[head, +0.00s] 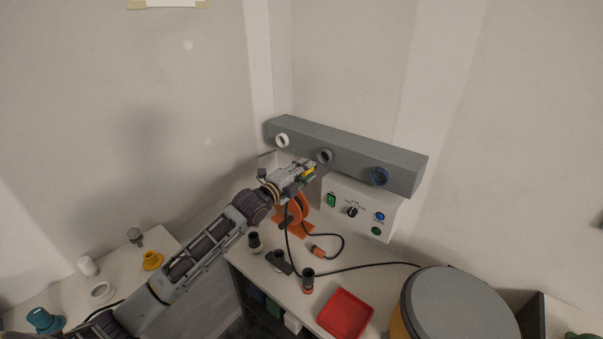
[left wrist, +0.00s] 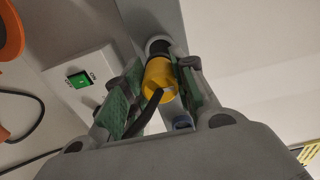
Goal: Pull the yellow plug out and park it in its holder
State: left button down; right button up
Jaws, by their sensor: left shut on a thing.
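The yellow plug (left wrist: 158,80) is between the green-padded fingers of my left gripper (left wrist: 155,98), which is shut on it. Its dark front end points at a pale socket ring (left wrist: 158,43) on the grey bar; I cannot tell whether it is still inside. A black cable (left wrist: 148,113) leaves the plug's rear. In the head view the yellow plug (head: 309,173) shows at the tip of my left gripper (head: 307,171), just below the middle socket (head: 325,156). My right gripper is not in view.
Below are a control box (head: 362,205), an orange reel (head: 296,209), dark fittings, a red tray (head: 345,314) and a large drum (head: 460,305).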

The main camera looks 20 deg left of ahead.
pick_arm(q)
jog(key=shift+x, duration=1.9)
jog(key=shift+r+p, duration=0.1)
jog(key=shift+p, duration=0.45)
dwell(1.0)
jog(key=shift+x, duration=1.4)
dwell(0.8)
jog(key=c, duration=1.1)
grip_release()
jog(key=shift+v, duration=5.95)
